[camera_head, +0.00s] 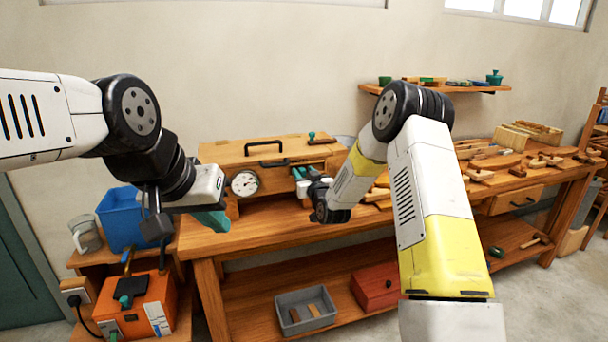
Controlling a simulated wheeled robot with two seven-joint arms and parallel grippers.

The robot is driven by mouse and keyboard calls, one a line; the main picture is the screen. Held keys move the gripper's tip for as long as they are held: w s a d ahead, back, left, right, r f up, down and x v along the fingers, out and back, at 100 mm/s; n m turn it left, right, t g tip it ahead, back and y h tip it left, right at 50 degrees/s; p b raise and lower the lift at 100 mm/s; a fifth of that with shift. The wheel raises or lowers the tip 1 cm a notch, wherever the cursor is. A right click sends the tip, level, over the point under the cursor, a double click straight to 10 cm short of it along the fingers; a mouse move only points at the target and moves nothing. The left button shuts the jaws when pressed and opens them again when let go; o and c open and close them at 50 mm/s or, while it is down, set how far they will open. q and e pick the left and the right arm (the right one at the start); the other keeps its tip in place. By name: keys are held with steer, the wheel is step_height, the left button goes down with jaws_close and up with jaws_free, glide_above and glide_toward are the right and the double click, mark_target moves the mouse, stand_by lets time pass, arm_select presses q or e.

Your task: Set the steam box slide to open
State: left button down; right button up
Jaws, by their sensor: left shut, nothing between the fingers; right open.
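The steam box (262,150) is a long wooden box on the workbench, with a black handle on its lid and a round dial gauge (245,184) on its front. A small teal knob (311,135) stands on top near its right end, beside a short black piece. I cannot tell whether this is the slide or how it is set. My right gripper (297,174) is open at the box's front right, partly hidden by its own wrist; contact cannot be told. My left gripper (212,222) is shut and empty, in front of the bench's left end.
The workbench (240,240) carries several wooden tools to the right. A lower shelf holds a grey tray (306,311) and red box (377,287). At left are a blue bin (122,218), a metal jug (85,234) and an orange unit (148,300). A wall shelf (470,89) hangs behind.

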jaws_close()
stand_by(1.4)
